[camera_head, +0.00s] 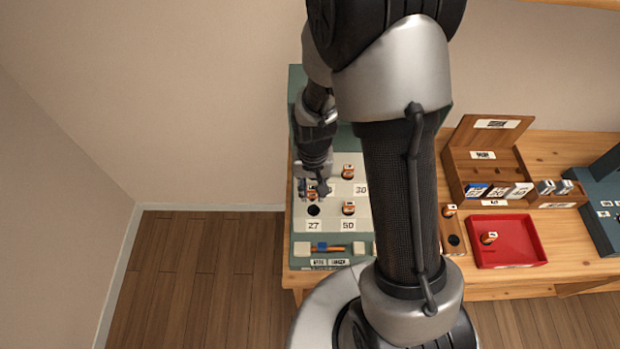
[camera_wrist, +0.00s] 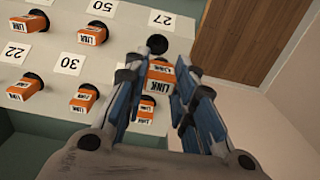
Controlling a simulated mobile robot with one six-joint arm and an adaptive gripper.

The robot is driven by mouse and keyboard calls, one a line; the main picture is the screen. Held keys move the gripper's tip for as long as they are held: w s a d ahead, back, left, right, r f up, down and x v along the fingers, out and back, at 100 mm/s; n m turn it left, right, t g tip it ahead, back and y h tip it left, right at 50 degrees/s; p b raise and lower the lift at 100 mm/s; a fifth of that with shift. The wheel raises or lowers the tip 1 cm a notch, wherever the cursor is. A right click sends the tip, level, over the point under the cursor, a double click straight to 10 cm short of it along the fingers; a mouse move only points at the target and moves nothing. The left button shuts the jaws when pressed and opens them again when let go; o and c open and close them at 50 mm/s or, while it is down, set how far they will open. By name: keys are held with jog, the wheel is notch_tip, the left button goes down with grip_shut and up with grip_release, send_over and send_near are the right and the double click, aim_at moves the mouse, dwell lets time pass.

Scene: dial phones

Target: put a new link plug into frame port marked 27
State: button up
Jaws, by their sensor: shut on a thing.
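My gripper (camera_head: 316,189) is over the left part of the pale frame panel (camera_head: 330,226). In the wrist view my gripper (camera_wrist: 158,76) is shut on an orange link plug (camera_wrist: 160,74), held between the fingertips. The port marked 27 (camera_wrist: 157,44) is a dark, empty round hole just beyond the held plug; it also shows in the head view (camera_head: 313,210), directly below the gripper. Its label 27 (camera_wrist: 161,19) is readable. The plug appears apart from the port. Another link plug (camera_wrist: 147,106) shows behind the left finger.
Seated link plugs stand by labels 50 (camera_wrist: 92,33) and 30 (camera_wrist: 84,97). A wooden holder (camera_head: 450,226) carries one plug and an empty hole. A red tray (camera_head: 512,262) holds a loose plug. A wooden card box (camera_head: 460,165) and blue unit (camera_head: 594,230) stand right.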

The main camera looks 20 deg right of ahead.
aim_at(314, 199)
jog(key=shift+s+d+f+b, duration=0.1)
jog(key=shift+f+b, duration=0.15)
jog(key=shift+f, duration=0.1)
jog(key=shift+s+d+f+b, duration=0.1)
jog(key=shift+f+b, duration=0.15)
jog(key=shift+f, duration=0.1)
jog(key=f+b, duration=0.2)
jog(key=f, duration=0.1)
jog(key=shift+w+d+f+b, duration=0.1)
jog(key=shift+w+f+b, duration=0.2)
jog(key=shift+f+b, duration=0.1)
jog(key=shift+s+f+b, duration=0.25)
jog(key=shift+b, duration=0.05)
jog(key=shift+w, duration=0.1)
jog(key=shift+f+b, duration=1.15)
jog(key=shift+f, duration=0.2)
jog(key=o, duration=1)
jog(key=shift+o, duration=1.2)
